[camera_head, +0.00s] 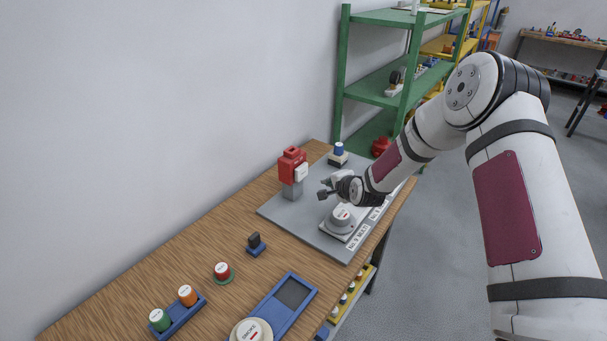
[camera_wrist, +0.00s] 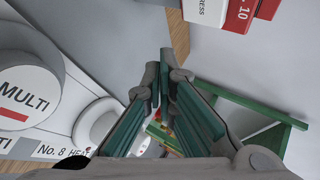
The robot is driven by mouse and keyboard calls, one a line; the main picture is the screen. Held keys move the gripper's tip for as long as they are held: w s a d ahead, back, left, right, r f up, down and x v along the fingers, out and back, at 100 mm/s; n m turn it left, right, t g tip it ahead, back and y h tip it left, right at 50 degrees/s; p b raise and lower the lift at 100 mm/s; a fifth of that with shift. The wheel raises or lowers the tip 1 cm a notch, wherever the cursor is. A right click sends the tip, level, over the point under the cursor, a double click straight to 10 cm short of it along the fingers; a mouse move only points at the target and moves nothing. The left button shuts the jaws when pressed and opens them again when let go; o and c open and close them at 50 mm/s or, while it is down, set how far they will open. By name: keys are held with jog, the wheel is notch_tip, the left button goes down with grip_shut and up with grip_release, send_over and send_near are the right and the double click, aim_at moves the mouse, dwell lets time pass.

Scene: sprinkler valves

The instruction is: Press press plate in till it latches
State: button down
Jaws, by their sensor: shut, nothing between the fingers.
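The press plate (camera_head: 301,172) is a white block on the front of a red box (camera_head: 291,158) on a grey post. In the wrist view, the plate (camera_wrist: 205,10) reads "PRESS" and is cut off by the top edge, beside the red body (camera_wrist: 241,14) marked "10". My gripper (camera_head: 323,190) is just right of and below the plate in the head view. Its fingertips (camera_wrist: 164,62) are together and empty in the wrist view, apart from the plate. How deep the plate sits cannot be told.
The grey board (camera_head: 285,214) lies on the wooden bench. A round "MULTI" detector (camera_wrist: 25,92) is close at left in the wrist view; it also shows below my gripper (camera_head: 341,218). A blue-topped part (camera_head: 338,150) stands behind. A green shelf (camera_head: 385,96) is beyond the bench.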

aim_at(307, 172)
jog(key=shift+w+a+b, duration=0.45)
jog(key=shift+w+a, duration=0.35)
jog(key=shift+a, duration=0.35)
jog(key=shift+w+a+b, duration=0.45)
jog(key=shift+w+a, duration=0.35)
jog(key=shift+a, duration=0.35)
jog(key=shift+a, duration=0.1)
jog(key=shift+w+a, duration=0.2)
jog(key=shift+a, duration=0.05)
jog(key=shift+w+a+b, duration=0.5)
jog(key=shift+a+b, duration=0.05)
jog(key=shift+a, duration=0.15)
dwell(0.9)
dwell(0.3)
jog(key=shift+s+d+p, duration=0.5)
jog(key=shift+s+d, duration=0.25)
jog(key=shift+d, duration=0.3)
jog(key=shift+s+d+p, duration=0.5)
jog(key=shift+s+d, duration=0.2)
jog(key=shift+d, duration=0.35)
jog(key=shift+s+d+p, duration=0.45)
jog(key=shift+s+d, duration=0.25)
jog(key=shift+d, duration=0.3)
